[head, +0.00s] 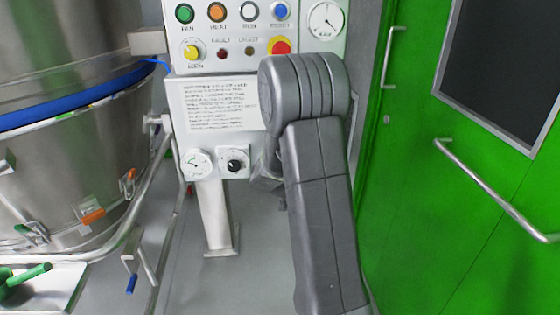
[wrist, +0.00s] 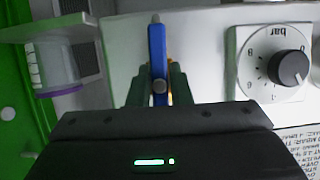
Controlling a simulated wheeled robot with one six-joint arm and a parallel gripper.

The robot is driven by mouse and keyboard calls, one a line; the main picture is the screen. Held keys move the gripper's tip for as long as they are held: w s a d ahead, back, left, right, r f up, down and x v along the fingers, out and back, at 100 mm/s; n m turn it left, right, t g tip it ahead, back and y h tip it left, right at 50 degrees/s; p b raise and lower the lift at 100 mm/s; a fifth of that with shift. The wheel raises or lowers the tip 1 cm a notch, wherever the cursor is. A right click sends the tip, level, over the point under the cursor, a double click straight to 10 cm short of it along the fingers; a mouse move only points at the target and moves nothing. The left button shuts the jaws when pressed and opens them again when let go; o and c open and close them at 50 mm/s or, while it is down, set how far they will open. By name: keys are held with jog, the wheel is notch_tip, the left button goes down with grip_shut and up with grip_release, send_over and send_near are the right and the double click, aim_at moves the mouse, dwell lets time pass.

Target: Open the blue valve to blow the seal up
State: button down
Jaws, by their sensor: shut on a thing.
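The blue valve's lever (wrist: 157,50) stands upright in the wrist view, in front of the pale panel. A round grey bolt head shows on its lower part, and a bit of brass colour shows behind it. My gripper (wrist: 158,78) is shut on the lever, one dark finger on each side. In the head view my arm hides the valve and most of the gripper. The blue seal (head: 80,95) runs around the steel vessel at left; I cannot tell whether it is inflated.
A black regulator knob (wrist: 288,68) marked "bar" is close beside the valve. A pressure gauge (head: 196,163) is left of it in the head view. The control panel (head: 215,85) with buttons is above. A green door (head: 460,220) stands at right.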

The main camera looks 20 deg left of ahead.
jog(key=shift+p, duration=0.3)
jog(key=c, duration=1.3)
grip_release()
jog(key=p+v, duration=0.1)
jog(key=v, duration=1.2)
jog(key=shift+s+r+p, duration=0.15)
jog(key=shift+s+p, duration=0.25)
